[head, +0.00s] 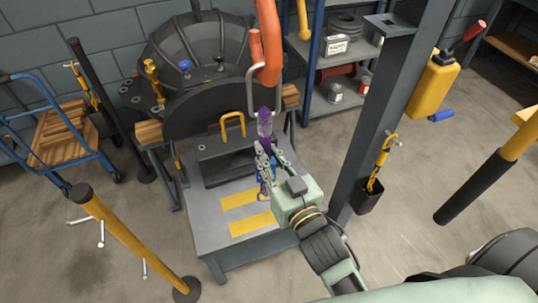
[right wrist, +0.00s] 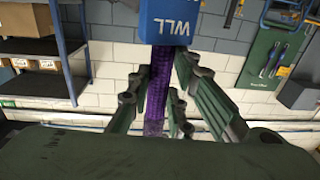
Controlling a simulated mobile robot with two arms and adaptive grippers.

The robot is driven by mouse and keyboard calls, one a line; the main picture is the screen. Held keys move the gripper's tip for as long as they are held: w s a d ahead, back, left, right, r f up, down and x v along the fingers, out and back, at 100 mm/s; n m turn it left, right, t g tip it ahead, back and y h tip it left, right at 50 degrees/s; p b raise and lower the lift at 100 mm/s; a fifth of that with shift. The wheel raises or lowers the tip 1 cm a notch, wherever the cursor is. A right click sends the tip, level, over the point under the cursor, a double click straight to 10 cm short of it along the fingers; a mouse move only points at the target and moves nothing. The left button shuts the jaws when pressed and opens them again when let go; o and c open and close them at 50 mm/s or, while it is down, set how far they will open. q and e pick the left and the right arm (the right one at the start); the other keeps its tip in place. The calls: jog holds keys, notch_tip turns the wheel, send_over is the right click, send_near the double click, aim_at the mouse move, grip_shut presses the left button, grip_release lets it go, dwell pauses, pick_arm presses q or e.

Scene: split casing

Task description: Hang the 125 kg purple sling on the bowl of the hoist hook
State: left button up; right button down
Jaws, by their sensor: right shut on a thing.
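The purple sling (head: 265,128) hangs upright in the head view, its upper end close under a grey curved rod (head: 249,97) below the orange hoist hook (head: 267,45). I cannot tell whether the sling touches or passes around the hook. My right gripper (head: 264,158) is shut on the sling below its upper end. In the right wrist view the purple webbing (right wrist: 159,85) runs between my fingers (right wrist: 155,105), with a blue tag (right wrist: 166,22) lettered "WLL" at the top. No load figure is readable. My left gripper is not in view.
A grey post (head: 385,110) rises close to the right of my arm. A yellow barrier post (head: 135,240) stands at left, and shelves (head: 335,60) stand behind.

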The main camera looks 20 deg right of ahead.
jog(key=shift+r, duration=0.15)
jog(key=c, duration=1.5)
grip_release()
jog(key=shift+f, duration=0.2)
jog(key=shift+s, duration=0.1)
jog(key=s, duration=0.8)
jog(key=s+d, duration=0.1)
jog(key=s, duration=0.2)
jog(key=shift+s+d+r, duration=0.1)
jog(key=shift+s+r, duration=0.05)
jog(key=shift+s, duration=0.25)
